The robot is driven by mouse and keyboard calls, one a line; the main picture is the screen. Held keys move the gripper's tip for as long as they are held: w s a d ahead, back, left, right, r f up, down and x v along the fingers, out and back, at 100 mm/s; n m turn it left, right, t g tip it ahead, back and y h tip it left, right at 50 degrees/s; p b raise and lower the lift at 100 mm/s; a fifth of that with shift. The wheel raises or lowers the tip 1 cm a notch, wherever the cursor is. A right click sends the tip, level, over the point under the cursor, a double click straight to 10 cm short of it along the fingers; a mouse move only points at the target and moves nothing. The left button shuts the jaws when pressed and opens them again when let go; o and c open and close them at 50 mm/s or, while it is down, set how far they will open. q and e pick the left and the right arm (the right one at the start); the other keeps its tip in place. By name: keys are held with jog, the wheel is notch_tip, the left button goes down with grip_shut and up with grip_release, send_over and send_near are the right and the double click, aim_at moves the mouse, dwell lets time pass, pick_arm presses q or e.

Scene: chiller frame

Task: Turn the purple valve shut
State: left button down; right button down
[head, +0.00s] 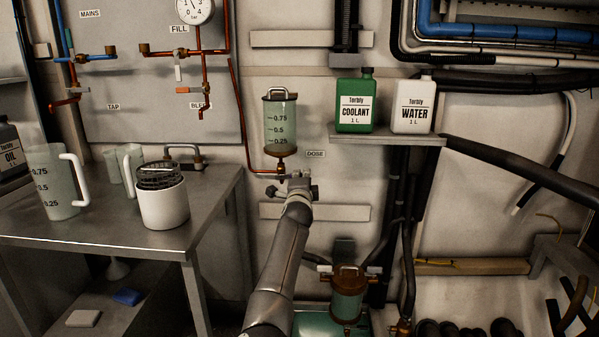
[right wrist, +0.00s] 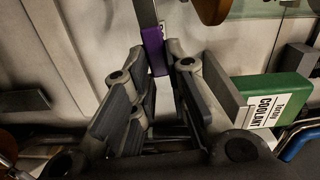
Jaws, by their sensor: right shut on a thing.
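The purple valve handle (right wrist: 154,50) shows in the right wrist view between the fingertips of my right gripper (right wrist: 156,62), which is shut on it. A grey metal bar runs up from the purple part. In the head view my right gripper (head: 297,186) is at the copper fitting (head: 281,168) under the dosing vessel (head: 281,125), beside the DOSE label (head: 315,154). The purple handle is hidden there by the gripper, so how far it is turned cannot be told. My left gripper is not in view.
A shelf (head: 390,139) to the right holds a green coolant bottle (head: 355,105) and a white water bottle (head: 412,108). A metal table (head: 100,234) with jugs is at left. A copper pump unit (head: 347,295) sits below. Black hoses run at right.

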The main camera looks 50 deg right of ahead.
pick_arm(q)
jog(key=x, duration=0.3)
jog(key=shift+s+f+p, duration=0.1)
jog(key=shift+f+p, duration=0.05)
jog(key=shift+p, duration=0.15)
pick_arm(e)
jog(key=shift+f+m, duration=0.75)
jog(key=shift+m, duration=0.25)
jog(key=shift+f, duration=0.15)
jog(key=c, duration=1.4)
grip_release()
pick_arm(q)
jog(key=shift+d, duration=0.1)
pick_arm(e)
jog(key=shift+v, duration=3.75)
